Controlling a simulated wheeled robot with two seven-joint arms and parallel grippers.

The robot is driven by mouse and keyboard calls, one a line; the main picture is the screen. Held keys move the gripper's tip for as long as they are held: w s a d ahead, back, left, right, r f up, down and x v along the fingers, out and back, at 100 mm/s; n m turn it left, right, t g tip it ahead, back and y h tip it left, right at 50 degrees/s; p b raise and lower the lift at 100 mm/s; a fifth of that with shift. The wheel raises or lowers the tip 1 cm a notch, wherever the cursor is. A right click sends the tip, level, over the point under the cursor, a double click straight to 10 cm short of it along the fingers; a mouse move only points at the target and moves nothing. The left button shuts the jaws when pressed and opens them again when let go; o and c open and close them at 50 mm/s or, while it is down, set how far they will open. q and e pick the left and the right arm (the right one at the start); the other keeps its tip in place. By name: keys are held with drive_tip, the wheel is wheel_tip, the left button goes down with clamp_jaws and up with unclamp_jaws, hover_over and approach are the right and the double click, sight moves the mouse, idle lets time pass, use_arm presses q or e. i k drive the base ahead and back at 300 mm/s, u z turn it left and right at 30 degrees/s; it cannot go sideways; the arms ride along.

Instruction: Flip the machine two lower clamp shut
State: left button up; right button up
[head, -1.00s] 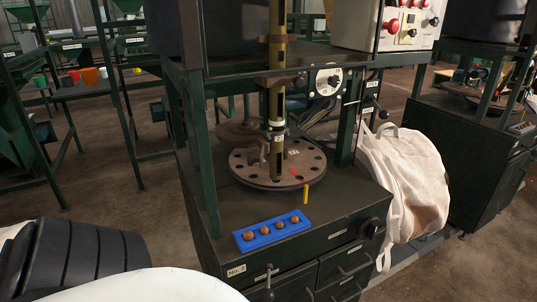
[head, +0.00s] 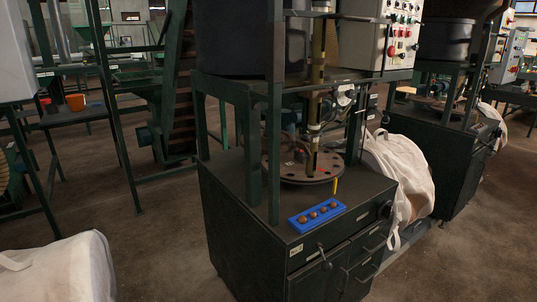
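Machine two (head: 240,225) is a dark green cabinet with a round holed plate (head: 312,168) on top, standing at the middle of the head view. A white bulk bag (head: 402,180) hangs at its right side. A small black lever or knob (head: 383,133) shows at the bag's upper edge. I cannot tell whether it is a clamp, or whether the lower clamp is open or shut; the bag may hide it. Neither of my grippers is in view.
A blue tray (head: 316,215) with several brown balls lies on the cabinet top. A white sack (head: 60,268) stands at the lower left. Another machine (head: 440,165) stands at the right. Bare floor (head: 155,235) lies left of machine two.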

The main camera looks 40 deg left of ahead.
sight(301, 157)
drive_tip(key=u, duration=1.05)
drive_tip(key=i, duration=1)
